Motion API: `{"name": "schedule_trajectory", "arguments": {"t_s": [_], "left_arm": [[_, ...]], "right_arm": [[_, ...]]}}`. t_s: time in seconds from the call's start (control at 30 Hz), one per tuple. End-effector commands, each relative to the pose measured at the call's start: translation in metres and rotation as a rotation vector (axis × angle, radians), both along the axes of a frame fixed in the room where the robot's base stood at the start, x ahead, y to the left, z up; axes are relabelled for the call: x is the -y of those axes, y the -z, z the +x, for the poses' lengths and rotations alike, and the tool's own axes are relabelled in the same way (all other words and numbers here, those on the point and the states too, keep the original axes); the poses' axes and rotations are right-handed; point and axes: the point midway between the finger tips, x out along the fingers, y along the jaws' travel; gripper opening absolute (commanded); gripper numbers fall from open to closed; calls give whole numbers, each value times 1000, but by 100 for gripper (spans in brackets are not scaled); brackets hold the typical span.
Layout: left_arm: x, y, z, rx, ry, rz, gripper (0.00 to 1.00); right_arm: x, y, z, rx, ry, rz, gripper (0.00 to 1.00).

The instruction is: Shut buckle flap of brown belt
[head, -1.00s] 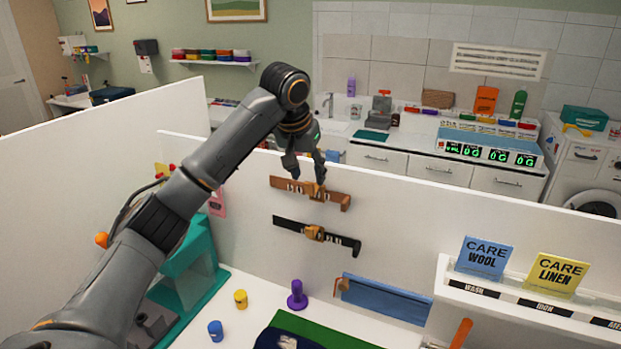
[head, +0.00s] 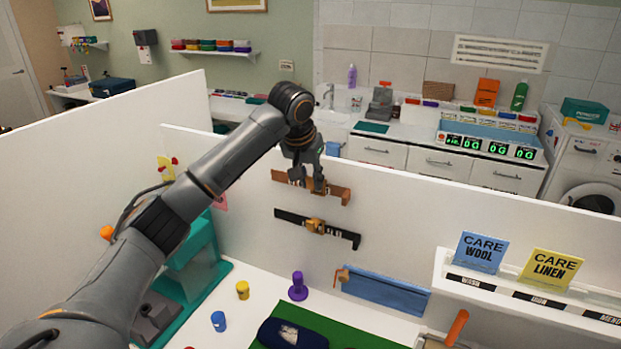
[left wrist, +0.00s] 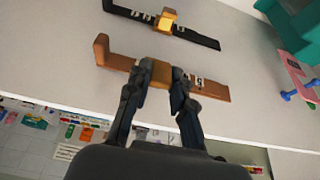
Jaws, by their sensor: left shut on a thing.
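The brown belt (head: 335,191) hangs level on the white panel, above the black belt (head: 345,236). In the left wrist view the brown belt (left wrist: 212,88) has its tan buckle flap (left wrist: 160,73) between the fingers. In the head view the fingers hide most of the brown belt's buckle. The black belt's buckle (left wrist: 167,22) is in plain view. My right gripper is not in view.
Below stand a purple peg (head: 298,287), a yellow cup (head: 243,290) and a blue cup (head: 218,321). A blue strip (head: 385,292) is low on the panel. A shelf with care cards (head: 482,252) is at right. The panel around the belts is clear.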

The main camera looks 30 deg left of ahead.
Motion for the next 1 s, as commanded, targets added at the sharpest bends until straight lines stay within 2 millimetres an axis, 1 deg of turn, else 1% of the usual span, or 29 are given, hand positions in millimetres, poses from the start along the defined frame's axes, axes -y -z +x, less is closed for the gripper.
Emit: {"name": "schedule_trajectory", "arguments": {"t_s": [0.17,0.27,0.47,0.77,1.0], "left_arm": [[0,2,0,16,0,1,0],[0,6,-1,43,1,3,0],[0,15,-4,156,1,10,0],[0,31,-7,424,1,25,0],[0,43,-6,652,0,37,0]], "right_arm": [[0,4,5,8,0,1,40],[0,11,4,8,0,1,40],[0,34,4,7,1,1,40],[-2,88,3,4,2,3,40],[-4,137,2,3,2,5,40]]}}
